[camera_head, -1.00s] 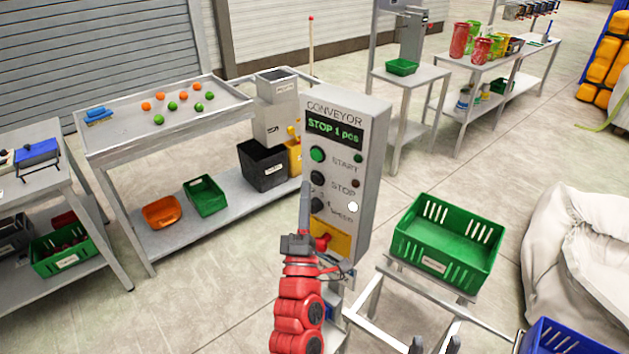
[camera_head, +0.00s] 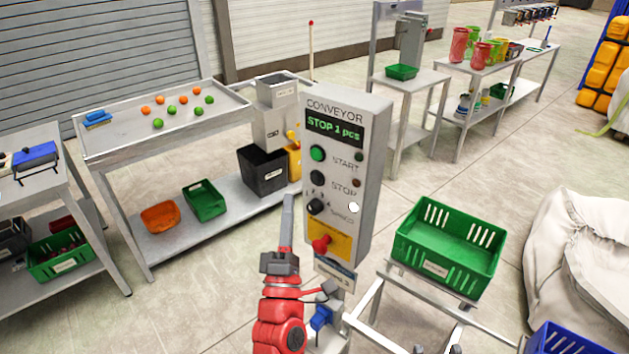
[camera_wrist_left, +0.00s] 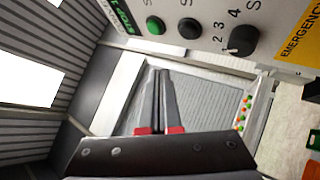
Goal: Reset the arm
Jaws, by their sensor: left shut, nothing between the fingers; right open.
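The conveyor control box (camera_head: 345,180) stands in the middle of the head view. Its display reads "STOP 1 pcs". It has a green start button (camera_head: 317,153), a dark stop button (camera_head: 317,178), a speed knob (camera_head: 316,207) and a red emergency knob (camera_head: 321,244). My left gripper (camera_head: 288,203) points up just left of the box, apart from it, shut and empty. In the left wrist view its closed fingers (camera_wrist_left: 159,85) lie below the green button (camera_wrist_left: 155,25) and the numbered knob (camera_wrist_left: 242,40). My right gripper (camera_head: 437,349) barely shows at the bottom edge, fingertips apart.
A green crate (camera_head: 450,250) sits on a metal frame right of the box. A table (camera_head: 160,110) with orange and green balls stands behind left. A blue crate (camera_head: 565,338) and a white sack (camera_head: 575,250) are at the right. Open floor (camera_head: 200,300) lies front left.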

